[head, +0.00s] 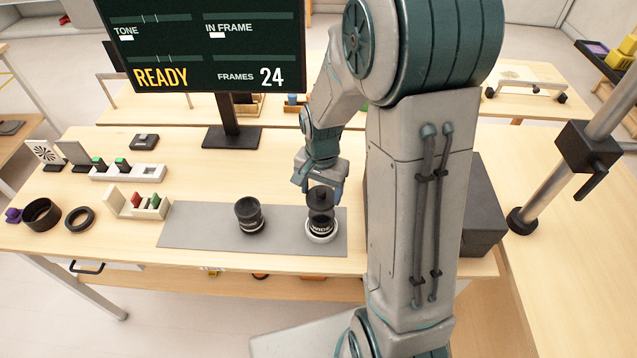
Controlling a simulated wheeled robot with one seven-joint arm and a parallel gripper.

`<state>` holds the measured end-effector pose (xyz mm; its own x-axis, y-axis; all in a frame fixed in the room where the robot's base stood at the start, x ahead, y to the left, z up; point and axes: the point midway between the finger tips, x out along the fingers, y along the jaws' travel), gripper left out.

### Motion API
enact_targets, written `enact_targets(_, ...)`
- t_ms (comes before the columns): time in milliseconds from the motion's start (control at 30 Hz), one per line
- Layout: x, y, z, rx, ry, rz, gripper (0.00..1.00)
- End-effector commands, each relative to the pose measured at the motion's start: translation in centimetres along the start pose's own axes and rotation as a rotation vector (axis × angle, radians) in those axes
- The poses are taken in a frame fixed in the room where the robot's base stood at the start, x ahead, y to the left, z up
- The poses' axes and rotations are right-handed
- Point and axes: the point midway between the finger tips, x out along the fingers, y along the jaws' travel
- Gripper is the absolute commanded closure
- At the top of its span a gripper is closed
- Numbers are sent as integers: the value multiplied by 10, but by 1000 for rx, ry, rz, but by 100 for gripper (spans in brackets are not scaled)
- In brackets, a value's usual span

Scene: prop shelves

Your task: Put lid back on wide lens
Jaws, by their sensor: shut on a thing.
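The wide lens (320,229) stands upright near the right end of the grey mat (200,228), dark with white lettering and a pale ring around its base. My gripper (319,188) points down directly over it, shut on a dark piece that looks like the lid (321,197). The lid is right above or on the lens top. From this angle I cannot tell whether the two touch. My fingers partly hide the lid.
A second black lens (249,216) stands on the mat to the left. A monitor (215,45) reading READY stands behind. A dark box (485,205) is at the right. Small holders (137,203) and black rings (42,214) lie at the left.

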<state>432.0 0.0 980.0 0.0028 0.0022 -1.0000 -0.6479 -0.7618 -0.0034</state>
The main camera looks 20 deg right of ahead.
Motion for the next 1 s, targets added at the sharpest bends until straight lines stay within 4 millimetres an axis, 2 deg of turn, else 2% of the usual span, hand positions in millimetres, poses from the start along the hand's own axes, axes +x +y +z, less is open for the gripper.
enact_targets(600,56,0,0,-2,0,0,56)
enact_targets(1000,59,0,0,-2,0,0,56)
